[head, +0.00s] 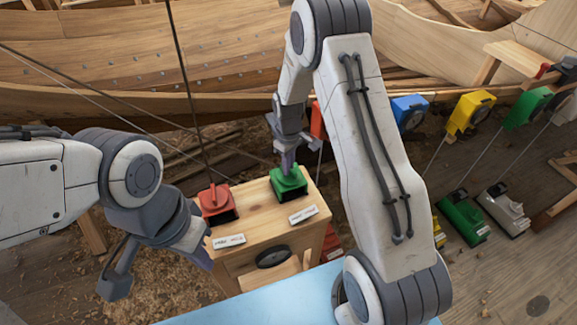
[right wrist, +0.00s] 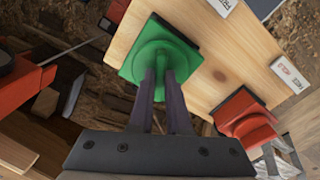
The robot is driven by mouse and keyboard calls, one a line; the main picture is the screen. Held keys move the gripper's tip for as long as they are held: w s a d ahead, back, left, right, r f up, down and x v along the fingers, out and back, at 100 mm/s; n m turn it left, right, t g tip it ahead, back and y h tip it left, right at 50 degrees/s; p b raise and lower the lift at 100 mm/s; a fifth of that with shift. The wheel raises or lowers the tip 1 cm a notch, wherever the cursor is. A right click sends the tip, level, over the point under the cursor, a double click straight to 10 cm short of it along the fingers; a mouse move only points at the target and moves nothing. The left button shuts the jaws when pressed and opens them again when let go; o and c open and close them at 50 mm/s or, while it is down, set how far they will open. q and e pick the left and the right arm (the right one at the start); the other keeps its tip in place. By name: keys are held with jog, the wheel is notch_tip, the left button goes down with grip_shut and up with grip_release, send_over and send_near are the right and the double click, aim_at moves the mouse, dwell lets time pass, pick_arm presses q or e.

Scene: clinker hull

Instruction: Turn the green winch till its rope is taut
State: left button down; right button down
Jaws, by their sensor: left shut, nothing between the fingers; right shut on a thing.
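A green block with a raised handle (head: 289,182) sits on top of a wooden stand (head: 262,218). It also shows in the right wrist view (right wrist: 160,58). My right gripper (head: 287,168) is shut on its handle from above; in the right wrist view the dark fingers (right wrist: 160,82) press either side of it. At the right, a green box (head: 526,108) hangs high, and a green unit (head: 462,217) lies on the floor below. A thin line runs between them and looks fairly straight. My left gripper (head: 203,260) is shut and empty, left of the stand.
A red block with a handle (head: 216,204) sits beside the green one, also seen in the right wrist view (right wrist: 246,122). White labels (head: 303,214) lie in front. Blue (head: 409,112) and yellow (head: 470,112) boxes hang behind. A wooden hull (head: 120,70) spans the back.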

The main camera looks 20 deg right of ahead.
jog(key=m, duration=0.7)
dwell(0.6)
jog(key=c, duration=0.9)
grip_release()
notch_tip(320, 180, up, 11)
jog(key=shift+f+b, duration=0.2)
jog(key=shift+b, duration=0.8)
